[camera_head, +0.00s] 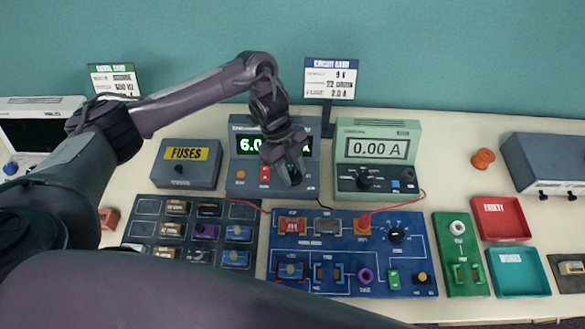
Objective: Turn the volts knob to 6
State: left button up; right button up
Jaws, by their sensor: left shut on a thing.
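The dark blue power supply (241,163) stands at the back middle of the table. Its green display (250,144) reads "6.0", with the rest of the reading hidden behind my gripper. My left gripper (289,174) reaches down to the right side of the supply's front and is shut on the volts knob. The knob itself is hidden by the fingers. An orange button and a red switch (265,174) show left of the fingers. My right gripper is not in view.
A green ammeter (376,151) reading 0.00 A stands close to the right. A grey FUSES box (187,164) stands to the left. The blue circuit board (345,252) and a dark parts tray (190,230) lie in front. Red wires run from the board.

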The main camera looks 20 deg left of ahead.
pick_arm(q)
jog(key=o, duration=1)
jog(key=shift+c, duration=0.2)
jog(key=v, duration=0.7)
jog(key=shift+r, duration=0.35)
jog(key=shift+f, duration=0.1)
